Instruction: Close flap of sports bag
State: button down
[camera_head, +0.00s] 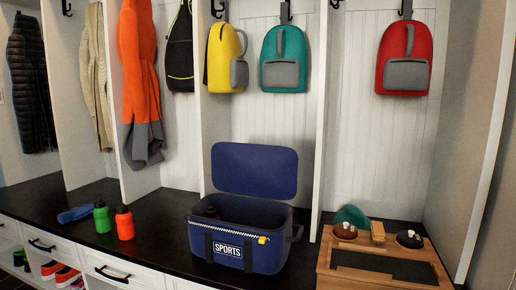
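The blue sports bag (208,240) stands on the dark bench top, with a white SPORTS label on its front. Its flap (254,170) is open and stands up at the back of the bag, tilted slightly backward. A light zipper runs along the front rim and side, with a yellow pull tab (262,240) near the front right corner. Inside the open bag a dark item (211,212) shows at the left; the rest of the inside is dark. My gripper is not in view.
A green bottle (102,217), an orange bottle (124,223) and a blue item (75,214) stand or lie left of the bag. A wooden tray (330,264) with brushes is at the right. Backpacks and coats hang above; the yellow backpack (222,60) is above the flap.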

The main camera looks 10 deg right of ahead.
aim_at(253, 170)
jog(key=u, duration=0.65)
jog(key=i, duration=0.9)
jog(key=z, duration=0.35)
